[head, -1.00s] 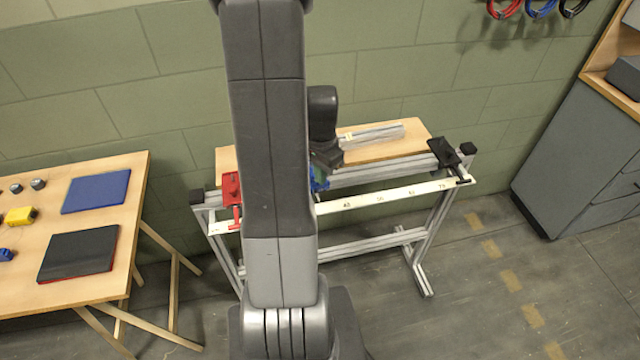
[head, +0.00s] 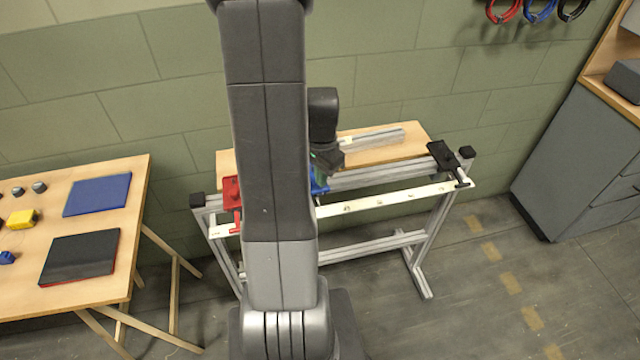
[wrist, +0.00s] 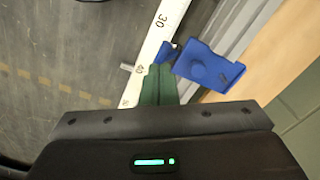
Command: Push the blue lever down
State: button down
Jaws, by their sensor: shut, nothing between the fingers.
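The blue lever's mount (wrist: 208,68) is a flat blue block with a round boss, right of centre in the wrist view. A short blue arm (wrist: 168,52) sticks out from its left side toward the white strip. In the head view only a bit of blue (head: 319,184) shows beside my arm. My gripper (wrist: 158,68) has green fingers, shut together with nothing between them. Its tips are right by the short blue arm, over the white strip's edge; I cannot tell whether they touch. In the head view my arm mostly hides the gripper (head: 322,165).
A white numbered strip (head: 385,199) runs along the front of a metal frame (head: 415,260). A red lever mount (head: 231,192) sits left and a black one (head: 443,155) right. A wooden shelf (head: 385,155) lies behind. A table (head: 120,180) stands at left.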

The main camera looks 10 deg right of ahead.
notch_tip(320, 180, up, 7)
jog(key=p, duration=0.5)
jog(key=shift+r, duration=0.15)
jog(key=shift+f, duration=0.2)
notch_tip(320, 180, down, 8)
jog(key=b, duration=0.6)
jog(key=shift+f+b, duration=0.2)
jog(key=shift+b, duration=0.1)
jog(key=shift+r, duration=0.15)
